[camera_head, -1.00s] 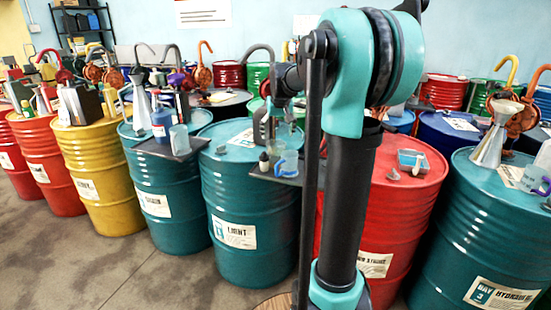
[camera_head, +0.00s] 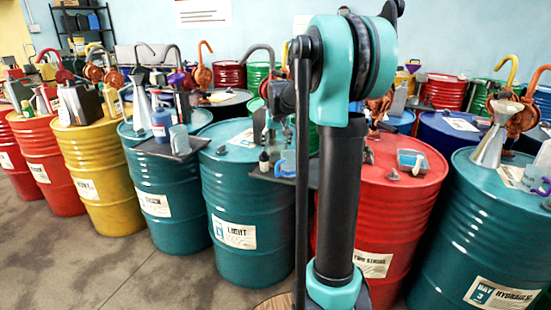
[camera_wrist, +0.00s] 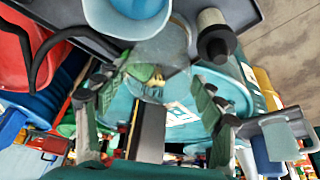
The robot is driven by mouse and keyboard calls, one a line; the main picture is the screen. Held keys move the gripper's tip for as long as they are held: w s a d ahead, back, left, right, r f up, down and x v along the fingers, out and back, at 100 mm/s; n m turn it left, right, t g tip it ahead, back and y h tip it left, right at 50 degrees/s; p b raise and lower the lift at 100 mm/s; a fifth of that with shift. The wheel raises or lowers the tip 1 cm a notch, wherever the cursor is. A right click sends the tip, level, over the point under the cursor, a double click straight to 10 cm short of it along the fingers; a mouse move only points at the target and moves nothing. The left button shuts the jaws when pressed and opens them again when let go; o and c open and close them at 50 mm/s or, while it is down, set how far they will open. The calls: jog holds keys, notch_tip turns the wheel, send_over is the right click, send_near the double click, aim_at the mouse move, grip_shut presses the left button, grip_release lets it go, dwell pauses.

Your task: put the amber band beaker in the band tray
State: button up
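A clear glass beaker (camera_wrist: 160,45) shows in the wrist view, beside the dark shelf. An amber tint shows near its lower end in the picture, but I cannot make out a clear band. My gripper (camera_wrist: 160,76) has its green-padded fingers spread wide, one on either side of the beaker's near end; contact is not clear. In the head view my gripper is small and partly hidden behind my arm, above the dark shelf (camera_head: 262,175). A small blue tray (camera_head: 412,161) sits on the red drum to the right of my arm; I cannot tell whether it is the band tray.
The capped bottle (camera_wrist: 213,40) is close to the beaker in the wrist view. A metal funnel (camera_head: 493,140) stands on the right teal drum. Tall drums crowd the surroundings.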

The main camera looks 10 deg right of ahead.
jog(key=c, duration=1.4)
jog(key=shift+r, duration=0.15)
